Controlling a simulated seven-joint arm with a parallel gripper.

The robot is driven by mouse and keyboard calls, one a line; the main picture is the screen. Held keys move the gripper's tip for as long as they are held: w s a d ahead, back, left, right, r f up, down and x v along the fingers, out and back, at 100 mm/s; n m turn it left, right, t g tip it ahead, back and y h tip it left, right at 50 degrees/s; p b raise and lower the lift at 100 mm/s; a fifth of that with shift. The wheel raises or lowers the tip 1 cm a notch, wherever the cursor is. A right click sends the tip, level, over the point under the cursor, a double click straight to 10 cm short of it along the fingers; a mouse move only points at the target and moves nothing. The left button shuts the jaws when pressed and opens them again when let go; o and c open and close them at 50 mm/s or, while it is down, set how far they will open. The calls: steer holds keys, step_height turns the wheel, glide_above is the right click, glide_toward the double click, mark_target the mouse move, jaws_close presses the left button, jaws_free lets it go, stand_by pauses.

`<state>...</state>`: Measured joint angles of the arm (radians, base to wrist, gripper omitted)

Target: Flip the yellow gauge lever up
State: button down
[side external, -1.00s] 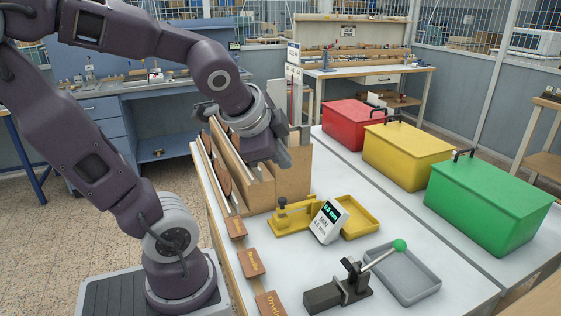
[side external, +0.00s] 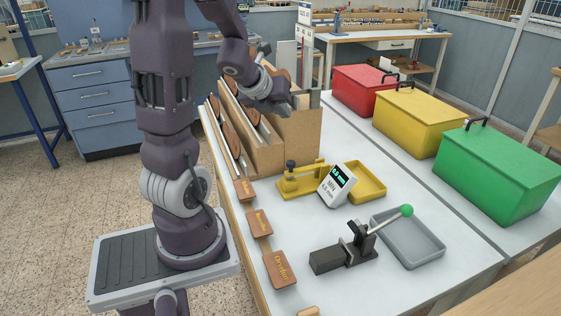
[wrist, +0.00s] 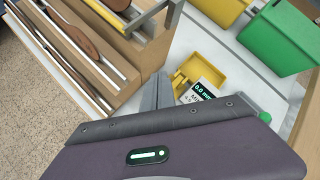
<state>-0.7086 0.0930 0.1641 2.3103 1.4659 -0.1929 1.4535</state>
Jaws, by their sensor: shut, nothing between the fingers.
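The yellow gauge (side external: 303,184) lies flat on the white bench, with a dark knob (side external: 291,165) at its left end. Which part of it is the lever is too small to tell. Its white display box (side external: 338,186) stands tilted at its right and reads 0.0 mm; the box also shows in the wrist view (wrist: 203,92). My gripper (side external: 284,106) is shut and empty, above the brown wooden rack and behind the gauge, apart from it. In the wrist view my grey fingers (wrist: 162,82) point toward the rack side of the gauge, which they partly hide.
The wooden rack (side external: 300,140) stands tall beside the gauge. A yellow tray (side external: 377,193) sits right of the display. A dark lever press (side external: 345,255) with a green-knobbed handle and a grey tray (side external: 425,255) are in front. Red, yellow and green boxes line the far side.

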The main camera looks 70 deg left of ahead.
mark_target(286, 173)
steer(key=s+f+m+g+h, duration=0.1)
steer(key=s+f+m+h, duration=0.4)
steer(key=s+f+m, duration=0.3)
step_height(286, 173, down, 2)
steer(key=m, duration=0.2)
steer(key=shift+s+d+f+m+g, duration=0.2)
steer(key=shift+s+d+m+g, duration=0.1)
steer(key=shift+d+g, duration=0.1)
steer(key=shift+w, duration=0.1)
steer(key=x, duration=0.9)
steer(key=shift+d+f, duration=0.1)
steer(key=shift+d, duration=0.1)
steer(key=w, duration=0.1)
steer(key=w+r, duration=0.1)
steer(key=shift+w+a+r, duration=0.2)
steer(key=shift+w+r, duration=0.1)
steer(key=shift+w, duration=0.05)
steer(key=shift+w+r, duration=0.25)
steer(key=shift+r, duration=0.05)
steer(key=shift+r, duration=0.1)
